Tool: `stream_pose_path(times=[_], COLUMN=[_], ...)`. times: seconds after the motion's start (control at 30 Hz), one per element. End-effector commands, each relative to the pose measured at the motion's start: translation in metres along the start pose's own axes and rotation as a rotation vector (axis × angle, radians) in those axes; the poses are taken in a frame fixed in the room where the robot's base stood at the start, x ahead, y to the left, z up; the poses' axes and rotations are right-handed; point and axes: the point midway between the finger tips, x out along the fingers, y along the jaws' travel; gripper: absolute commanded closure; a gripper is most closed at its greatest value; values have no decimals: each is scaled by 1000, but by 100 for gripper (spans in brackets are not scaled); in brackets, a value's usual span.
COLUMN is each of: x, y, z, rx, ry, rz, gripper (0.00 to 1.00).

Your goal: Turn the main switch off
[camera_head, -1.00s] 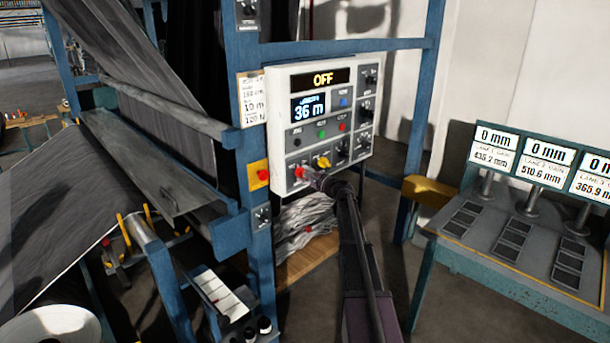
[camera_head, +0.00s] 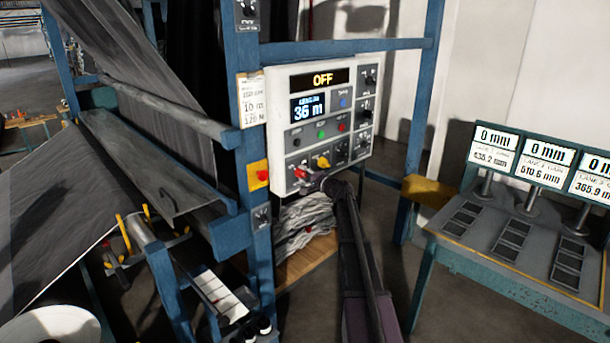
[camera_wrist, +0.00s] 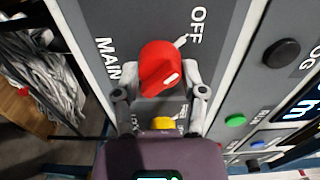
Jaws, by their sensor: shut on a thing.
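The main switch is a red knob (camera_wrist: 160,68) on a grey plate with the words MAIN and OFF printed beside it in the wrist view. My gripper (camera_wrist: 163,82) has one finger on each side of the red knob and is shut on it. A white mark on the knob sits at its lower right in the wrist view, and a white line on the plate runs toward OFF. In the head view the red knob (camera_head: 300,174) is at the lower left of the white control panel (camera_head: 282,95), partly hidden by my gripper (camera_head: 309,180).
The panel's upper display (camera_head: 323,79) reads OFF and a lower screen (camera_head: 307,107) reads 36 m. A yellow knob (camera_head: 323,162) is just right of the red one. A red button on a yellow box (camera_head: 259,174) is to the left. A bench with displays (camera_head: 520,240) stands right.

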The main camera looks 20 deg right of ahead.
Motion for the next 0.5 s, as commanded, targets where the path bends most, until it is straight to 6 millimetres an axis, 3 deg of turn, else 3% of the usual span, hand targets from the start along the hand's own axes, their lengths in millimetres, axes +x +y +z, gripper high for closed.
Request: stream_pose_path(times=[0.3, 0.33, 0.43, 0.5], x=[2, 2, 2, 2], y=[-1, -1, -1, -1], z=[-3, -3, -3, -2], rx=[1, 1, 1, 1], ry=[6, 6, 5, 4], rz=[-4, -4, -3, -2], gripper=[94, 43, 13, 11])
